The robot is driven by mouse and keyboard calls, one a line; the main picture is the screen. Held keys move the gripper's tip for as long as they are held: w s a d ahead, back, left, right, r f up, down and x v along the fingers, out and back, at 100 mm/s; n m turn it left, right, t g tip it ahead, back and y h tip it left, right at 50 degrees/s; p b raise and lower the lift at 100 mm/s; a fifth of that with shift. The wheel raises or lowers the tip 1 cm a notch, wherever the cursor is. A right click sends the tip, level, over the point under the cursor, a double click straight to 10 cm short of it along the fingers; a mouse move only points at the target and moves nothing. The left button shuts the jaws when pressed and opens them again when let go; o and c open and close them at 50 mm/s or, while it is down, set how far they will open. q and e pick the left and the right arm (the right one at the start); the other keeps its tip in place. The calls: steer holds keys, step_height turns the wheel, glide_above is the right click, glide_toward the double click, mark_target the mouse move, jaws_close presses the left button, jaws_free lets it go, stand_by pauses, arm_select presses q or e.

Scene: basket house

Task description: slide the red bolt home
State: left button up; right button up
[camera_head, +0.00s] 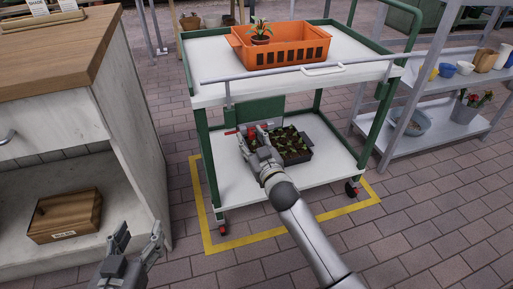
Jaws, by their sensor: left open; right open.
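The red bolt (233,132) shows as small red parts at the lower edge of a green plate (262,109) on the cart's near side, under the top shelf. It is partly hidden by my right gripper (257,131). That gripper is open, with its fingertips right at the bolt; I cannot tell whether they touch it. How far the bolt is slid is too small to tell. My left gripper (139,234) is open and empty at the lower left, in front of the cabinet and well away from the bolt.
The white and green cart (205,187) stands inside a yellow floor outline (262,241). An orange basket (285,55) with a potted plant is on its top, and a seedling tray (296,155) below. A wooden-topped cabinet (122,105) is left, a metal rack (400,130) right.

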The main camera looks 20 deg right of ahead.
steer(key=s+d, duration=0.1)
steer(key=s, duration=1)
steer(key=shift+s, duration=0.35)
steer(key=shift+d, duration=0.1)
